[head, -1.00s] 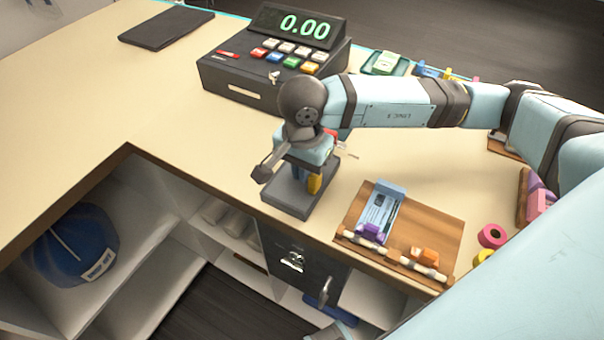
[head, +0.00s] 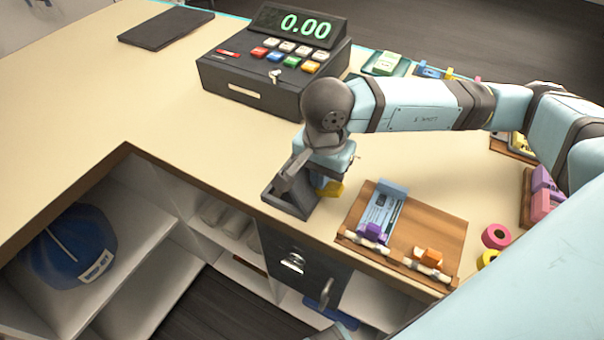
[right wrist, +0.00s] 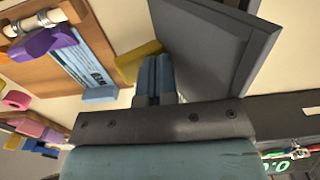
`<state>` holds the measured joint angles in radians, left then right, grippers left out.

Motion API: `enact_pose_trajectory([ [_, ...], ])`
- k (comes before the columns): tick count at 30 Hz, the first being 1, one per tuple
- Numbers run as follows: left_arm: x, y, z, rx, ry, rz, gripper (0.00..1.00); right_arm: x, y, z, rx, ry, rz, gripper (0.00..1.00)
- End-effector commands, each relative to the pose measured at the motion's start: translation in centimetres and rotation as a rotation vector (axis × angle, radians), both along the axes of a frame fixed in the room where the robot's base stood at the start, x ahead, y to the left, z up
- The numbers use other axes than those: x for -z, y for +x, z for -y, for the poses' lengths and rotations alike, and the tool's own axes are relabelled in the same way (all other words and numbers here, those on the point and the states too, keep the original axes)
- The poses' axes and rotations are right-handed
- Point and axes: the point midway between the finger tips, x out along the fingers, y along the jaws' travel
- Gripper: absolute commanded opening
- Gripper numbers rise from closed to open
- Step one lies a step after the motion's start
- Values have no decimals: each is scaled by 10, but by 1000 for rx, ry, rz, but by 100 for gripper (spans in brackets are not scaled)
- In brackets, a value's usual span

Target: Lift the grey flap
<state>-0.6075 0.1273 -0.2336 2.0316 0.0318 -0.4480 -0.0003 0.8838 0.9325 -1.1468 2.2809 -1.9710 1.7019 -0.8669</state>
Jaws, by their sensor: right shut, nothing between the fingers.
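The grey flap (head: 286,206) is a dark grey rimmed panel near the counter's front edge, left of the wooden board. It also fills the top middle of the right wrist view (right wrist: 205,40). My right gripper (head: 319,180) points down at the flap's right side, partly hidden by its own wrist. In the right wrist view its blue fingers (right wrist: 155,66) are together, empty, close beside the panel's left edge; contact cannot be told. A yellow piece (head: 330,189) is by the fingers and also shows in the right wrist view (right wrist: 136,62). My left gripper is out of view.
The cash register (head: 270,65) stands behind the gripper. A wooden board (head: 440,232) with a blue piece (head: 383,208) lies to the right, with tape rolls (head: 495,236) beyond. Open shelves with a blue cap (head: 75,245) are below.

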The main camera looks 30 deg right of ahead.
Motion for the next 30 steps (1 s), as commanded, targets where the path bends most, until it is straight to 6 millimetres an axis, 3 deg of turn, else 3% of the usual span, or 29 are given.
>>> enact_pose_trajectory([
  [16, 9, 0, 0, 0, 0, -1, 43, 6, -20, 11, -4, -9, -21, 0],
  [30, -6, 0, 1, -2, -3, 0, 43, -33, -22, 12, -2, -6, -12, 0],
])
